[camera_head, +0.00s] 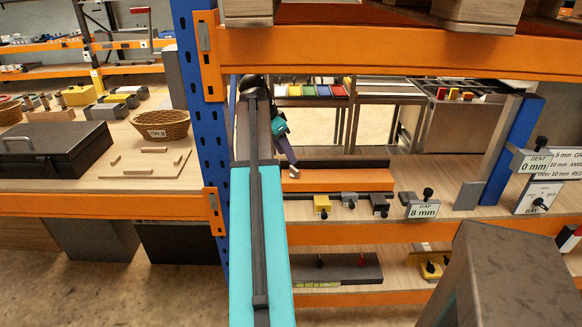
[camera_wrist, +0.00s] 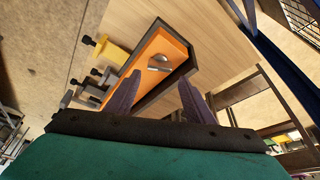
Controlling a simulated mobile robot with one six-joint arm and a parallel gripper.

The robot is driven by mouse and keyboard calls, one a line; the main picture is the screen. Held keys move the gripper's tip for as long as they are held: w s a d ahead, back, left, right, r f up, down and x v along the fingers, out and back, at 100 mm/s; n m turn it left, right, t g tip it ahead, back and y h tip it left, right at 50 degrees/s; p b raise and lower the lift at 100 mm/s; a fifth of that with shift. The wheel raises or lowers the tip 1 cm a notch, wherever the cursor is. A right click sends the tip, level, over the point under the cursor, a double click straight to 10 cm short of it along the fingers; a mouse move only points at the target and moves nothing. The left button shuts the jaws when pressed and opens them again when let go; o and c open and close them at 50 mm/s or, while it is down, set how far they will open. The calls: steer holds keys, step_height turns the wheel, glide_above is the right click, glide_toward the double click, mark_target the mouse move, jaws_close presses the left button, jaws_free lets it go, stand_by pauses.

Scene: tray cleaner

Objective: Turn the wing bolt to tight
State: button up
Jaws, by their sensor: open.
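A small silvery piece, which looks like the wing bolt, lies against an orange panel (camera_wrist: 172,42) with dark edges in the wrist view (camera_wrist: 158,63). In the head view a small pale piece (camera_head: 294,173) shows at the left end of the orange panel (camera_head: 345,180). My gripper (camera_wrist: 158,92) has its two purple fingers spread wide, with nothing between them. The silvery piece appears beyond the fingertips, apart from them. In the head view my gripper (camera_head: 288,157) is just above the pale piece and partly hidden by my arm. I cannot tell how tight the bolt is.
A yellow block (camera_head: 322,204) and grey blocks (camera_head: 349,199) with black knobs line the shelf's front edge, beside a sign reading "GAP 8 mm" (camera_head: 422,210). A blue upright (camera_head: 512,150) stands right, and an orange beam (camera_head: 400,50) crosses above. Bare shelf (camera_head: 440,175) lies right of the panel.

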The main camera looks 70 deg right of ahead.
mark_target(294, 168)
steer(key=shift+p+x, duration=0.55)
steer(key=shift+x, duration=3.1)
steer(key=shift+s, duration=0.1)
steer(key=c, duration=0.8)
steer(key=shift+o, duration=0.2)
